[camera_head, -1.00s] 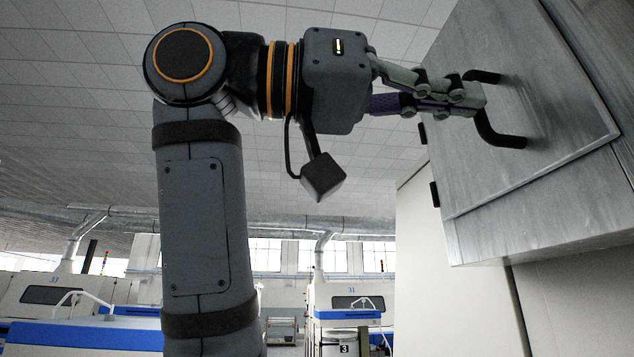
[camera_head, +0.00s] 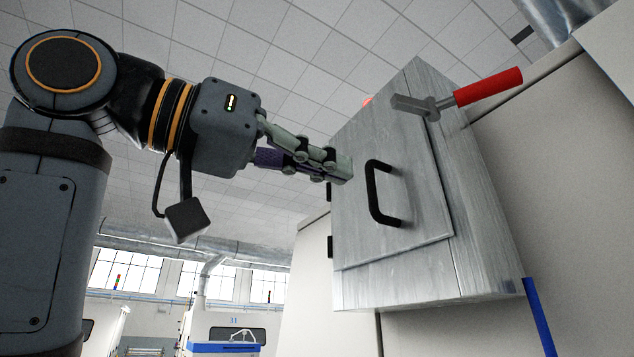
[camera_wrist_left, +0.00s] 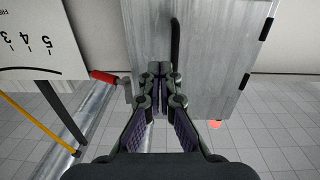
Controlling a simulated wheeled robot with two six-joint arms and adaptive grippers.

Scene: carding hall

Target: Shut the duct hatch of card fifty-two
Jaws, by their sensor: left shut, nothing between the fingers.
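The duct hatch (camera_head: 395,125) is a grey metal door on a box on the machine's side, with dark hinges at its left edge. It looks flush or nearly flush with its frame; a small gap cannot be ruled out. Its black bar handle (camera_head: 376,195) also shows in the wrist view (camera_wrist_left: 175,45). A latch with a red grip (camera_head: 488,86) sits at the box's upper right, its grey end over the door's edge. The red grip shows in the wrist view (camera_wrist_left: 104,76). My left gripper (camera_head: 344,170) is shut and empty, just left of the handle; contact is unclear.
Cream machine panels (camera_head: 560,190) flank the box, with a blue strip (camera_head: 540,318) below right. A round metal duct (camera_head: 560,15) is at the top right. Another card (camera_head: 225,330) stands far behind. Open air lies below my left gripper.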

